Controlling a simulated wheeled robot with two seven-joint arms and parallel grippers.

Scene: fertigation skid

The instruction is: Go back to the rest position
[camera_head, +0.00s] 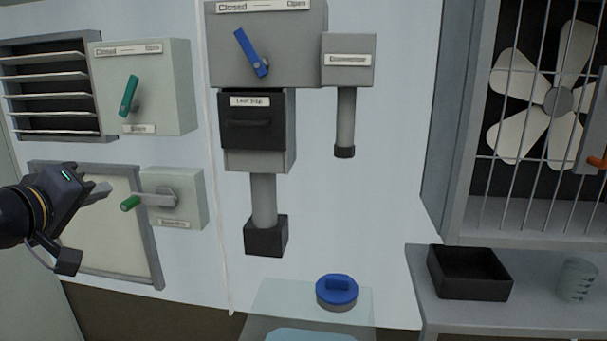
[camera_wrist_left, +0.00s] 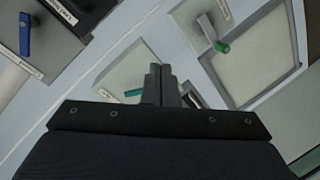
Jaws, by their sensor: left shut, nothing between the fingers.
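My left gripper (camera_head: 102,192) comes in from the left edge in the head view. It is shut with nothing between its fingers. Its tips are left of the green-knobbed crank (camera_head: 131,203) on the lower grey box, apart from it as far as I can tell. In the left wrist view the two fingers (camera_wrist_left: 160,84) stand together, and the crank's green knob (camera_wrist_left: 222,46) is to their upper right. My right gripper is not in view.
Above are a teal lever (camera_head: 129,96) and a blue lever (camera_head: 251,53) on wall boxes. A black-drawered unit (camera_head: 256,126) hangs mid-wall. A clear tank with a blue cap (camera_head: 337,289) stands below. A black tray (camera_head: 469,273) and a beaker (camera_head: 577,279) sit right, under a caged fan (camera_head: 557,97).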

